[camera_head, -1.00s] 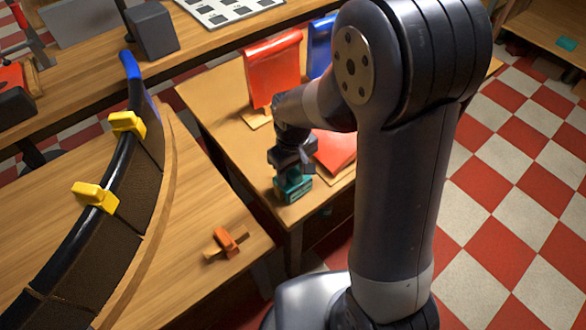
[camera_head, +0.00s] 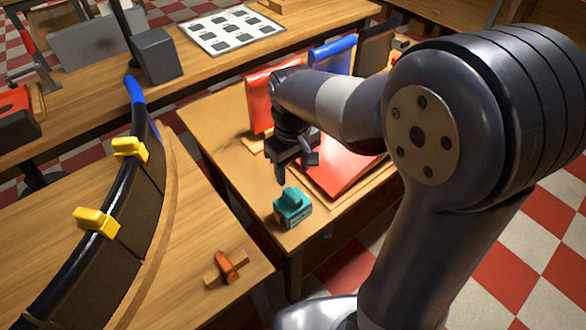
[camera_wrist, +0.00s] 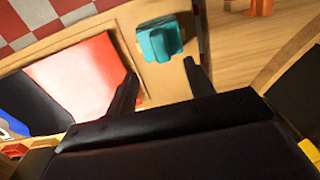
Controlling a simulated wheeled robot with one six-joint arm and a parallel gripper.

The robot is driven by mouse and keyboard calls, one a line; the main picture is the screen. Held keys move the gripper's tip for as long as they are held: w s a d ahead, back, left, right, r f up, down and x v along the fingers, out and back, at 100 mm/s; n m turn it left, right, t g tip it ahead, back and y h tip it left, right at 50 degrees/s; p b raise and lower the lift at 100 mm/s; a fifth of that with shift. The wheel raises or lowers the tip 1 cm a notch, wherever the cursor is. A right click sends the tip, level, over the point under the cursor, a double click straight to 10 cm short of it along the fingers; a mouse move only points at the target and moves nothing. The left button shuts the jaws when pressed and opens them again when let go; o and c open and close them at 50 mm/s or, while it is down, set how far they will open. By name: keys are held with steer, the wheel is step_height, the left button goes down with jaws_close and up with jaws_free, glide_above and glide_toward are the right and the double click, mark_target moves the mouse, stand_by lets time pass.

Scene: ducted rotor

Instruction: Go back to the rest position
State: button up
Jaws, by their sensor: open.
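My gripper (camera_head: 290,166) is open and empty above the small wooden table. In the wrist view its two dark fingers (camera_wrist: 160,78) are spread apart with nothing between them. A teal block-shaped thing (camera_head: 292,207) stands on the near corner of that table, below the gripper and apart from it. It also shows in the wrist view (camera_wrist: 160,40), beyond the fingertips. My arm crosses the right side of the head view and hides part of the table.
A red panel (camera_head: 262,95) stands upright and a red sheet (camera_head: 340,165) lies on the small table (camera_head: 215,130). A curved dark duct section with yellow clamps (camera_head: 130,150) lies on the left bench. An orange-and-wood piece (camera_head: 226,267) lies there too. Checkered floor is clear at right.

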mark_target(293, 195)
steer(key=shift+f, duration=0.1)
step_height(293, 195, down, 11)
steer(key=shift+r+b, duration=0.1)
steer(key=shift+b, duration=0.3)
steer(key=shift+r, duration=0.35)
